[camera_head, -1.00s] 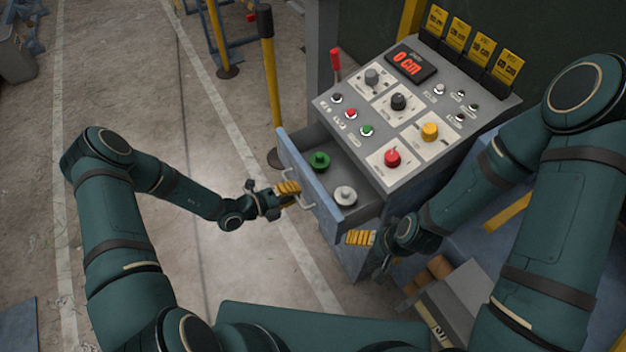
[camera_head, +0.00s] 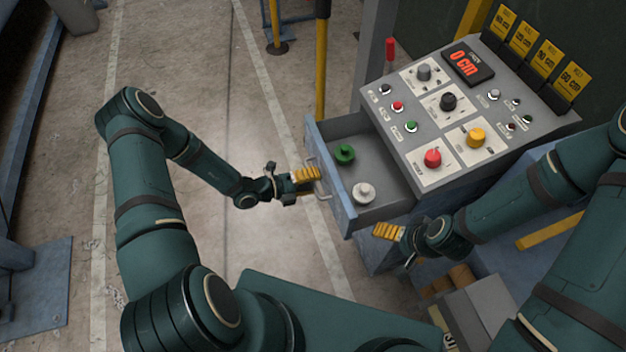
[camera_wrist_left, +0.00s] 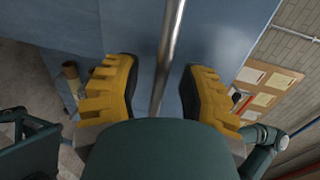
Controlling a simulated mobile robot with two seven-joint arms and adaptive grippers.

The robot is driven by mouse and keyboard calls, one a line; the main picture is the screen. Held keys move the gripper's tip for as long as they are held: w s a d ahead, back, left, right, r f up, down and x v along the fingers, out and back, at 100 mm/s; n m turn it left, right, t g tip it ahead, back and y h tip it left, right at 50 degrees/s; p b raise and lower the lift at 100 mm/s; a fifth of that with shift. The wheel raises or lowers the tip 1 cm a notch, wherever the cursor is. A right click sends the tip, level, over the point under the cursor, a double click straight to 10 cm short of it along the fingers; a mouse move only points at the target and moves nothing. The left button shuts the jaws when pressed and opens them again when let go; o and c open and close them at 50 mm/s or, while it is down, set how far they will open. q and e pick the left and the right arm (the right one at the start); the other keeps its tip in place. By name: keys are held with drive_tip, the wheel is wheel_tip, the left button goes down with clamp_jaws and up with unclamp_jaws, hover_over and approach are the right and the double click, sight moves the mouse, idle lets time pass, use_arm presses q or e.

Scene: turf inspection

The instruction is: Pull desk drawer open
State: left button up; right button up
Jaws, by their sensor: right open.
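The desk drawer (camera_head: 345,187) stands pulled out of the grey control desk (camera_head: 447,150), with its blue front facing left. A green knob (camera_head: 344,154) and a white knob (camera_head: 363,192) sit inside it. My left gripper (camera_head: 313,174) is at the drawer's metal handle (camera_head: 323,190). In the left wrist view the handle bar (camera_wrist_left: 168,55) runs between the yellow fingers of my left gripper (camera_wrist_left: 163,92), with gaps on both sides. My right gripper (camera_head: 382,231) is open near the drawer's lower right corner, and I see nothing in it.
A yellow post (camera_head: 321,70) stands behind the drawer. Boxes and rolls (camera_head: 465,290) lie below the desk on the right. Yellow distance cards (camera_head: 550,60) stand along the desk's back. The floor left of the drawer is clear.

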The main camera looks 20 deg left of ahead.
use_arm(q)
drive_tip(key=shift+a, duration=0.1)
drive_tip(key=v, duration=1.1)
drive_tip(key=shift+s+a, duration=0.3)
drive_tip(key=shift+r, duration=0.1)
